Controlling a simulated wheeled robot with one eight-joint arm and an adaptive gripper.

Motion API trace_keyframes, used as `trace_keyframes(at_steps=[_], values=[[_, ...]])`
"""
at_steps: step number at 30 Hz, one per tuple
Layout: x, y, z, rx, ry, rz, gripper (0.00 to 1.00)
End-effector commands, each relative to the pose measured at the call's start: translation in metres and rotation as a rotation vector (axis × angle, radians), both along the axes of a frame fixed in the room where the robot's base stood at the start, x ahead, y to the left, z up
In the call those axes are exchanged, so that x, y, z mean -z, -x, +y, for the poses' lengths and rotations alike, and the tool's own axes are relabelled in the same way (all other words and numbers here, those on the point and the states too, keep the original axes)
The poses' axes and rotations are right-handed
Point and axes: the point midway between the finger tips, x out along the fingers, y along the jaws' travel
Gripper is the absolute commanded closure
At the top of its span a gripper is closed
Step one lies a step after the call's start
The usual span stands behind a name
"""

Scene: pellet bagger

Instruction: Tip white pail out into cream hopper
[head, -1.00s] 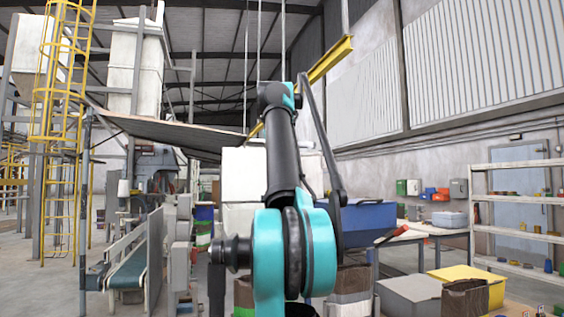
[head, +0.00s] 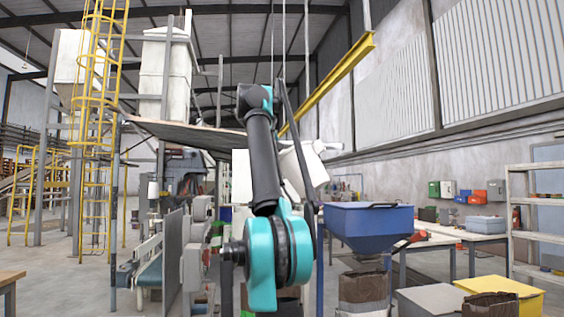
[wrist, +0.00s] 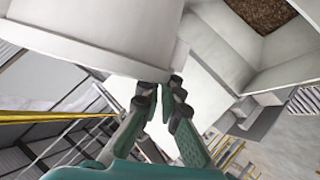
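The white pail (head: 306,170) is raised and tilted beside my arm in the head view. In the wrist view the pail (wrist: 90,35) fills the upper left, its edge at the fingertips. My gripper (wrist: 162,90) has its teal fingers close together on that edge and appears shut on it. In the head view the fingers are not clearly visible. The cream hopper (head: 241,178) stands behind my arm, mostly hidden. In the wrist view its pale sloping wall (wrist: 285,70) surrounds brown material at the upper right, beside the pail. The pail's inside is hidden.
A blue hopper (head: 367,222) stands to the right of my arm, near a workbench (head: 432,241). A grey box (head: 425,302) and a yellow box (head: 500,287) are at the lower right. A conveyor (head: 150,270) and yellow ladder (head: 97,150) are on the left.

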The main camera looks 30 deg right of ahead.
Motion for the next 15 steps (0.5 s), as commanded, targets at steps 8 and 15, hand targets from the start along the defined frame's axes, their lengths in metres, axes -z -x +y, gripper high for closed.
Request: trace_keyframes(at_steps=[8, 15], values=[[0.035, -0.020, 0.017, -0.002, 0.271, 0.335, 1.00], [0.066, -0.022, 0.018, -0.001, 0.413, 0.514, 1.00]])
